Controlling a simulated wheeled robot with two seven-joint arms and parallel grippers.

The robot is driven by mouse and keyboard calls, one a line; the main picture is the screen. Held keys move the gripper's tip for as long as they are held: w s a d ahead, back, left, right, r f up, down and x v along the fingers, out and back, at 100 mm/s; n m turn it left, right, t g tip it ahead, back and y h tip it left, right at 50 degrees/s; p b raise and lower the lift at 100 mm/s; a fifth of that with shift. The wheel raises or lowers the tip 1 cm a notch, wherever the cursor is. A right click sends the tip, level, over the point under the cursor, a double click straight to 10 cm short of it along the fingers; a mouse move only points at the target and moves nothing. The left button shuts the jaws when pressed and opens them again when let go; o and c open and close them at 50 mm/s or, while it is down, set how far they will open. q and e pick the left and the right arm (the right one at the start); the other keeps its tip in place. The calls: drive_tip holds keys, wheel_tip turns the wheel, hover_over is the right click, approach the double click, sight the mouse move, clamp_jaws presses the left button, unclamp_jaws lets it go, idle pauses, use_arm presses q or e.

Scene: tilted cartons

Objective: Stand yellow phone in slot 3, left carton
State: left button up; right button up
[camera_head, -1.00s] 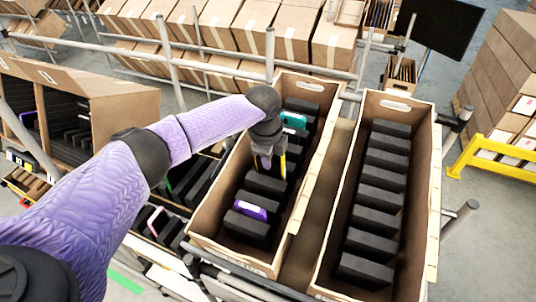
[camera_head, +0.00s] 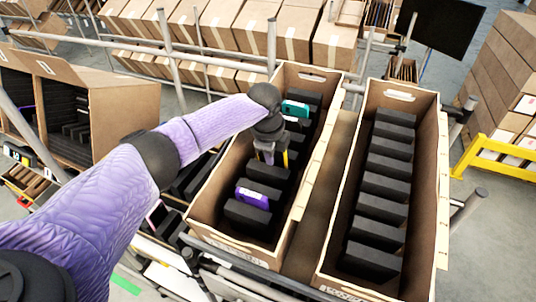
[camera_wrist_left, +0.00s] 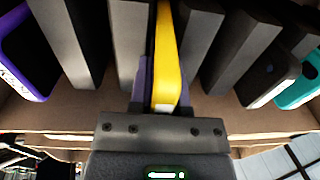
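My left gripper (camera_head: 276,158) reaches down into the left carton (camera_head: 205,195), among its dark foam dividers. Its fingers are shut on the yellow phone (camera_head: 285,158), which is mostly hidden by the gripper in the head view. In the left wrist view the yellow phone (camera_wrist_left: 166,55) stands upright between the fingers (camera_wrist_left: 160,95), in a gap between two grey dividers. A purple phone (camera_head: 252,198) stands nearer the front of this carton, and a teal phone (camera_head: 295,108) stands farther back. I cannot tell how deep the yellow phone sits. My right gripper is not in view.
A black phone (camera_wrist_left: 270,75) stands between the yellow and teal ones. The right carton (camera_head: 434,200) holds several dividers and no visible phones. Metal rails (camera_head: 271,48) run behind the cartons. The carton walls stand close around my left gripper.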

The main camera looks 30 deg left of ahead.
use_arm(q)
drive_tip(key=o, duration=0.5)
drive_tip(key=shift+s+a+f+g, duration=0.15)
drive_tip(key=shift+s+f, duration=0.15)
drive_tip(key=shift+f, duration=0.25)
drive_tip(key=shift+s+d+f+g, duration=0.15)
drive_tip(key=shift+s+f, duration=0.15)
drive_tip(key=shift+f, duration=0.25)
drive_tip(key=shift+c, duration=0.2)
drive_tip(key=shift+o, duration=0.2)
drive_tip(key=shift+r, duration=0.2)
drive_tip(key=r, duration=0.2)
drive_tip(key=w+r, duration=0.1)
drive_tip(key=r, duration=0.1)
drive_tip(key=shift+d+r, duration=0.2)
wheel_tip(320, 180, up, 7)
drive_tip(key=s, duration=0.2)
drive_tip(key=shift+a, duration=0.15)
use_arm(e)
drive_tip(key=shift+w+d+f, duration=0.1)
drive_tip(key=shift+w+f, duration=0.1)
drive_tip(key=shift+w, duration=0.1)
use_arm(q)
drive_tip(key=shift+r, duration=0.1)
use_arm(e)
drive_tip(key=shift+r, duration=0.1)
